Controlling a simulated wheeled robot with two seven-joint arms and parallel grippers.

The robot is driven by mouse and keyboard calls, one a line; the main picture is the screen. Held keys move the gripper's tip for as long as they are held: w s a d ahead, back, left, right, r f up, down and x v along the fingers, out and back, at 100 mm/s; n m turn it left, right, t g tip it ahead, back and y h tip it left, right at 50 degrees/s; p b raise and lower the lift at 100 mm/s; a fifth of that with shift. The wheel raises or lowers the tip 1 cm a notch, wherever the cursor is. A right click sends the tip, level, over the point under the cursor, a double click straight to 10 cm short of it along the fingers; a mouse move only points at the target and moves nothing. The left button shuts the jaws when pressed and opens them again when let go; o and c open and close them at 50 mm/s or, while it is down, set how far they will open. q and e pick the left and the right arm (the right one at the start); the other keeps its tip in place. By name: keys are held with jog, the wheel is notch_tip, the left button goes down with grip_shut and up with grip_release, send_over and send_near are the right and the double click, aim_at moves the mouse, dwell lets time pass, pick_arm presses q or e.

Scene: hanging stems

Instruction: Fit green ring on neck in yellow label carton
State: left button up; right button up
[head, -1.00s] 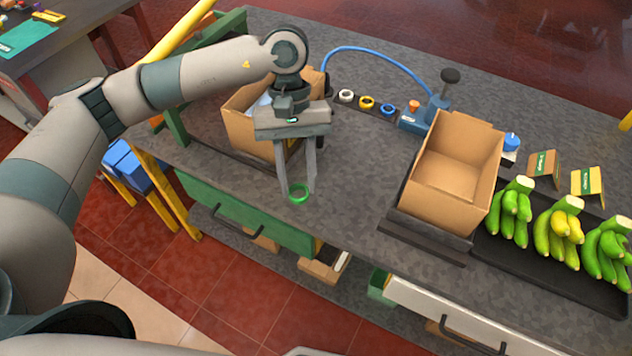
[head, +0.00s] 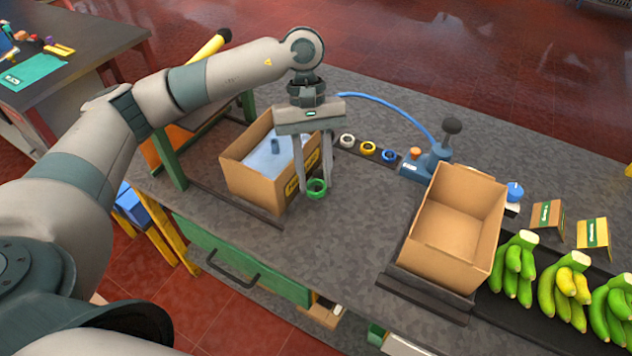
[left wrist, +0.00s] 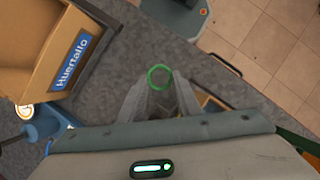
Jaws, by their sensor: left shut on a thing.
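My left gripper (head: 314,182) points down and is shut on the green ring (head: 317,193), which sits at its fingertips. The ring also shows in the left wrist view (left wrist: 159,67), between the tips. The yellow label carton (head: 252,183) stands open to the left of the gripper, its yellow label partly behind the fingers. Inside it is a light blue bundle (head: 262,160) with a darker blue neck (head: 275,145) standing up. The ring is beside the carton's right front, apart from the neck. My right gripper is not in view.
An empty open carton (head: 452,232) stands to the right; its blue label (left wrist: 74,62) shows in the left wrist view. White, yellow and blue rings (head: 368,148) lie behind, near a blue lever device (head: 428,160). Banana bunches (head: 563,292) lie far right. Bare bench separates the cartons.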

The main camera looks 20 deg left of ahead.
pick_arm(q)
jog(key=w+a+r+n+t+p, duration=0.2)
jog(key=w+a+r+n+t, duration=0.1)
jog(key=a+n, duration=0.5)
jog(key=w+a+r+n+t+p, duration=0.1)
jog(key=w+a+r+n+t, duration=0.2)
jog(key=n, duration=0.7)
jog(key=w+a, duration=0.2)
jog(key=a, duration=0.2)
jog(key=shift+w+a+n+h+p, duration=0.15)
jog(key=shift+a+n+h+p, duration=0.15)
jog(key=shift+a+n+p, duration=0.1)
jog(key=shift+f+t, duration=0.15)
jog(key=shift+t, duration=0.15)
notch_tip(320, 180, down, 9)
jog(key=b, duration=0.7)
jog(key=shift+f+b, duration=0.4)
